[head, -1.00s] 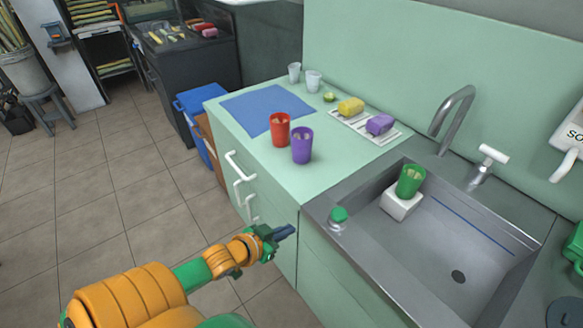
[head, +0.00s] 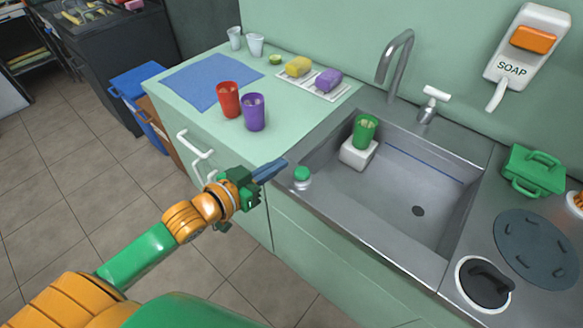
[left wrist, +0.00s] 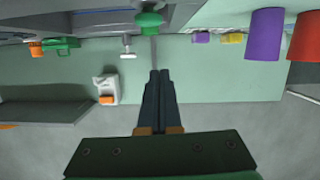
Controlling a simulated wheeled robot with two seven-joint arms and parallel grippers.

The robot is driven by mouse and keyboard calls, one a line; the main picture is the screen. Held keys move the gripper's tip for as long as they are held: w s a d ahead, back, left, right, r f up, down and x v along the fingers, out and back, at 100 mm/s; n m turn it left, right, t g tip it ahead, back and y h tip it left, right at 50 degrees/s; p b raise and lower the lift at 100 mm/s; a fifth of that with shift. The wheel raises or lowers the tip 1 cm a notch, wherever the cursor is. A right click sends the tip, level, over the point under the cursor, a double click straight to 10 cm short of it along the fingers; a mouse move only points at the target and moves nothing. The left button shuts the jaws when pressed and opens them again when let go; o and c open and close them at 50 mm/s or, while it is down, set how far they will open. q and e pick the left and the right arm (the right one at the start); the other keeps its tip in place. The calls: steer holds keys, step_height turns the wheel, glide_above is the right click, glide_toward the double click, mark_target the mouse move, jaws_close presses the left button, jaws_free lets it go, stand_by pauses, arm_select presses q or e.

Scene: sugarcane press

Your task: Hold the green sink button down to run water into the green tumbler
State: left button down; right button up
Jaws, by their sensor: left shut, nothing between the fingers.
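The green sink button (head: 302,174) sits on a pale base at the sink's front left corner. The faucet (head: 396,64) rises behind the sink, and no water shows. My left gripper (head: 283,163) is shut and empty, its fingertips just left of the button, seemingly apart from it. The left wrist view shows its fingers (left wrist: 158,75) together. My right gripper is not in view.
A red cup (head: 229,99) and a purple cup (head: 254,112) stand on the counter left of the sink. A yellow sponge (head: 299,67) and a purple one (head: 328,80) lie on a white rack. A soap dispenser (head: 528,55) hangs on the wall.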

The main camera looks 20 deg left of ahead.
arm_select(q)
glide_above(302, 175)
steer(key=a, duration=0.2)
steer(key=shift+a+f, duration=0.2)
steer(key=shift+f, duration=0.6)
steer(key=f, duration=0.2)
steer(key=shift+s+f+b, duration=0.25)
steer(key=shift+f+b, duration=0.05)
steer(key=shift+f, duration=0.55)
steer(key=shift+f, duration=0.1)
